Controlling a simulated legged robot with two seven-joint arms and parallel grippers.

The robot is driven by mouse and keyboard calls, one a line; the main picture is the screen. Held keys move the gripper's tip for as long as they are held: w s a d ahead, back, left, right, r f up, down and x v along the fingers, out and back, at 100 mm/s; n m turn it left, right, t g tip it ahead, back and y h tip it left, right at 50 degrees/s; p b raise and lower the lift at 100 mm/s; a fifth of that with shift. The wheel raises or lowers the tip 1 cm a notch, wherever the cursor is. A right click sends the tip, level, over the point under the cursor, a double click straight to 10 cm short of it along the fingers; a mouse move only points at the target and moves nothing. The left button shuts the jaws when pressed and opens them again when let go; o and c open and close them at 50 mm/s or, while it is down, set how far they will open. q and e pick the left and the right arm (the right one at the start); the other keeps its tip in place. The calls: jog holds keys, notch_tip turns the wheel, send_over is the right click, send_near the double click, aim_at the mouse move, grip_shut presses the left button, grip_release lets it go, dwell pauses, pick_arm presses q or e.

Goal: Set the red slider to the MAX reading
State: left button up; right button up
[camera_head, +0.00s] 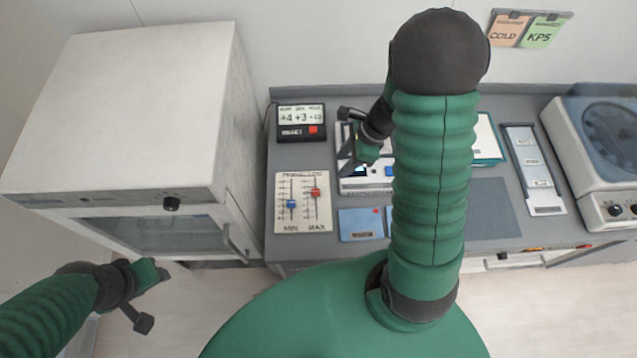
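The red slider (315,193) sits in the upper part of its slot, above the word MAX, on a pale panel (302,217). The blue slider (291,204) is to its left above the word MIN, slightly lower. A dark display box (287,132) behind the panel shows several numbers, too small to read surely, and a red button. My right gripper (345,142) is open and empty, up and to the right of the red slider, not touching it. My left gripper (143,298) is open and empty at the lower left, in front of the white cabinet.
A large white cabinet (130,110) stands left of the grey counter (285,158). A white device (352,185) lies close under my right gripper, with a blue card (355,225) in front. A centrifuge-like machine (600,150) stands at the right. My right arm hides the counter's middle.

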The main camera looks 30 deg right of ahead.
aim_at(317, 190)
jog(key=b+x, duration=0.1)
jog(key=x, duration=1.5)
jog(key=shift+a+f, duration=0.1)
jog(key=shift+a, duration=0.1)
jog(key=shift+w+f, duration=0.1)
jog(key=shift+f, duration=0.15)
jog(key=shift+d, duration=0.1)
grip_shut()
